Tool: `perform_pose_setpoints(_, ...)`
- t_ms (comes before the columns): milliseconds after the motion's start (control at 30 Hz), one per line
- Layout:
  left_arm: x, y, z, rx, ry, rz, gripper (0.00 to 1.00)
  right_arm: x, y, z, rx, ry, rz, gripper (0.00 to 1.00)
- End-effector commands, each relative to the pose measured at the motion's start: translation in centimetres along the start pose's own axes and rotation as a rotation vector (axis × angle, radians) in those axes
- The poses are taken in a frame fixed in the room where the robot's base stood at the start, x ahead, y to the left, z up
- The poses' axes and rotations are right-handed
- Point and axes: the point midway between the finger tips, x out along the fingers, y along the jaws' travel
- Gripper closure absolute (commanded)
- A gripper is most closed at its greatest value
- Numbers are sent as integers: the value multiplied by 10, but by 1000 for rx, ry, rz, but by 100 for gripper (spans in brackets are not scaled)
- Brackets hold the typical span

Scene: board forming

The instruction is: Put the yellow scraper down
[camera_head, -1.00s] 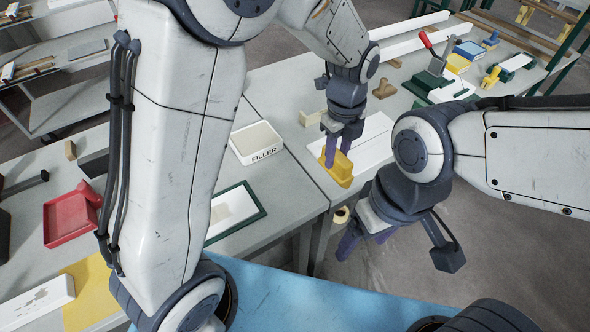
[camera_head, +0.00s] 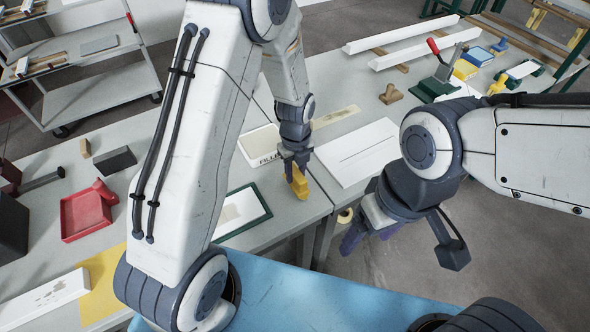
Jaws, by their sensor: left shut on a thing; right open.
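The yellow scraper (camera_head: 299,186) is in my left gripper (camera_head: 295,166), just above or at the grey table near its front edge. I cannot tell whether the scraper touches the table. My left gripper is shut on it, pointing down, and its fingers partly hide it. My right gripper (camera_head: 366,236) is open and empty, in front of the table edge over the floor.
A white filler tray (camera_head: 257,143) stands just behind my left gripper. A white board (camera_head: 357,152) lies to the right. A green-framed board (camera_head: 243,211) lies at left. A red tray (camera_head: 86,214) sits further left. A wooden stamp (camera_head: 390,94) stands behind.

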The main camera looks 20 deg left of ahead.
Motion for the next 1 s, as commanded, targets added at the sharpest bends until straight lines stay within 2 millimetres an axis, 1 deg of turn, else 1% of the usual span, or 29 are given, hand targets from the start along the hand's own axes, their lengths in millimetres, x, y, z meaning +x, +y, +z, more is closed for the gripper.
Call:
perform_pose_setpoints(100, 4, 0, 0, -1, -1, -1, 100, -2, 0, 0, 0, 0, 0, 22)
perform_pose_setpoints(267, 4, 0, 0, -1, -1, -2, 100, -1, 0, 0, 0, 0, 0, 22)
perform_pose_setpoints(400, 8, 0, 0, -1, -1, -1, 100, 2, 0, 0, 0, 0, 0, 22)
perform_pose_setpoints(433, 8, 0, 0, -1, -1, -1, 62, 2, 0, 0, 0, 0, 0, 22)
perform_pose_setpoints(467, 7, 0, 0, -1, -1, -1, 50, 1, 0, 0, 0, 0, 0, 22)
perform_pose_setpoints(500, 7, 0, 0, -1, -1, -1, 36, 1, 0, 0, 0, 0, 0, 22)
perform_pose_setpoints(800, 6, 0, 0, -2, -1, -1, 36, 0, 0, 0, 0, 0, 0, 22)
perform_pose_setpoints(867, 3, 0, 0, -2, -1, -2, 36, -2, 0, 0, 0, 0, 0, 22)
perform_pose_setpoints(933, 0, -1, 1, -1, -3, -4, 36, 0, 0, 0, 0, 0, 0, 22)
perform_pose_setpoints(1000, -9, -1, 1, -1, -4, -5, 36, 3, 0, 0, 0, 0, 0, 22)
